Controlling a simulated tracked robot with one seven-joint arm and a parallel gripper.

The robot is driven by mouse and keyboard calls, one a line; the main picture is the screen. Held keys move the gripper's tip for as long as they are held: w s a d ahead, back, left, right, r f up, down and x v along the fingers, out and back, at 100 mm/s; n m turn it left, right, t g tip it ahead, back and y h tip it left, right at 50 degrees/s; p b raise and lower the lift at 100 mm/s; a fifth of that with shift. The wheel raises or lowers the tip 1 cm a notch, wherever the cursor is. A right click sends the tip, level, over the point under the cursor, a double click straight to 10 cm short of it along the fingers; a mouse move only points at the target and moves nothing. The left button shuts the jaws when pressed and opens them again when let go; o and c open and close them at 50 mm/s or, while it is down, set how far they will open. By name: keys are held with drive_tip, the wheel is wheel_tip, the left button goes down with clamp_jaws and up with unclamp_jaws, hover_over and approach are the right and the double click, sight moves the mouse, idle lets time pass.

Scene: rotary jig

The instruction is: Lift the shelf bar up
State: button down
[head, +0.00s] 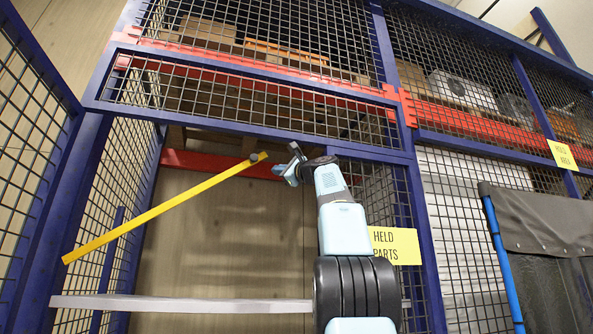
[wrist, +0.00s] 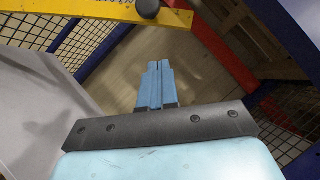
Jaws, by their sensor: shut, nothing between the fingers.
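The shelf bar is a long yellow bar (head: 165,208), tilted across the caged bay's opening with its left end low and its right end high. A dark round knob (head: 254,157) sits near its upper right end. In the wrist view the yellow bar (wrist: 75,10) crosses the top, with the knob (wrist: 148,8) at the top middle. My gripper (head: 283,171) is just right of the bar's raised end in the head view. Its blue fingers (wrist: 158,66) are together and empty in the wrist view, pointing below the knob with a visible gap.
Blue posts and black mesh frame the bay, with a red beam (head: 215,163) behind. A grey horizontal rail (head: 180,304) crosses low. A yellow "HELD PARTS" sign (head: 396,246) and dark curtain (head: 545,225) are right. The bay's middle looks clear.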

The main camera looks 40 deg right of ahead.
drive_tip(key=v, duration=0.8)
drive_tip(key=shift+s+d+r, duration=0.2)
drive_tip(key=shift+s, duration=0.25)
